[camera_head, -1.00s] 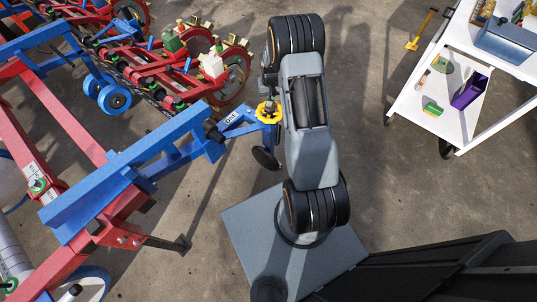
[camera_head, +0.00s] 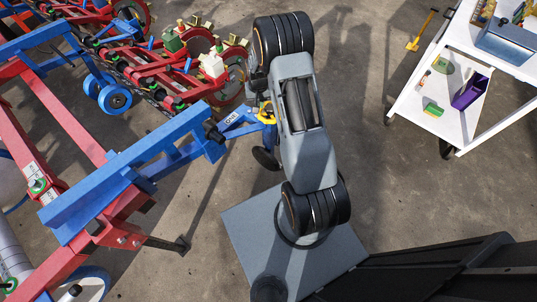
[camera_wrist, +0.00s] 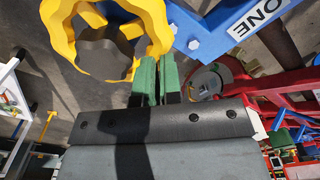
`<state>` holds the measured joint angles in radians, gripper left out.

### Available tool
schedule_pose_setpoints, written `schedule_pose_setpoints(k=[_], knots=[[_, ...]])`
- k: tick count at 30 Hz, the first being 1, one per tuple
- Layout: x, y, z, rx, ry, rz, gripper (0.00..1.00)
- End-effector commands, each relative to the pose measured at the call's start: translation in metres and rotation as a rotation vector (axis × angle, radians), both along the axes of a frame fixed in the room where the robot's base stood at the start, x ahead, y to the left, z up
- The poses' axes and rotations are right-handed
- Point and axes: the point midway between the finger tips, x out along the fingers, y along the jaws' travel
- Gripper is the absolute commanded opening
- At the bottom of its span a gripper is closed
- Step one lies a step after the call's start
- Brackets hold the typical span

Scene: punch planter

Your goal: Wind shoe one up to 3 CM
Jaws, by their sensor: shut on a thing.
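The yellow lobed handwheel (camera_wrist: 52,22) fills the upper left of the wrist view. In the head view the handwheel (camera_head: 267,119) is partly hidden by my arm. It sits at the end of a blue arm (camera_wrist: 205,38) with a white label reading ONE (camera_wrist: 257,17). My gripper (camera_wrist: 157,78) has green fingers closed together at the handwheel's right rim, shut on it. The exact contact is partly hidden by the fingers. A dark wheel (camera_head: 265,158) shows below the handwheel in the head view. No centimetre scale can be read.
A blue beam (camera_head: 130,175) and red frame (camera_head: 60,115) stand to the left. Red row units (camera_head: 190,70) are behind. A white cart (camera_head: 425,105) with bins is at the right. The concrete floor between my arm and the cart is clear.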

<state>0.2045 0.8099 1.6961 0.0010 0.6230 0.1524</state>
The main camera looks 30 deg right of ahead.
Motion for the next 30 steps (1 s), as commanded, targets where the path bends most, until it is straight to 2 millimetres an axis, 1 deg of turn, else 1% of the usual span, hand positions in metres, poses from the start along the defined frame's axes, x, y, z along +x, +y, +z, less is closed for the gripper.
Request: schedule_pose_setpoints(k=[1, 5, 8, 24, 27, 30], knots=[[-0.008, 0.003, -0.009, 0.007, 0.025, -0.003, 0.00], [-0.008, 0.003, -0.003, 0.007, 0.025, -0.003, 0.00], [-0.008, 0.002, 0.006, 0.006, 0.025, -0.003, 0.00], [-0.005, 0.000, 0.067, 0.002, 0.014, -0.001, 0.00], [-0.005, 0.000, 0.074, 0.002, 0.014, -0.001, 0.00], [-0.005, 0.000, 0.077, 0.002, 0.014, 0.000, 0.00]])
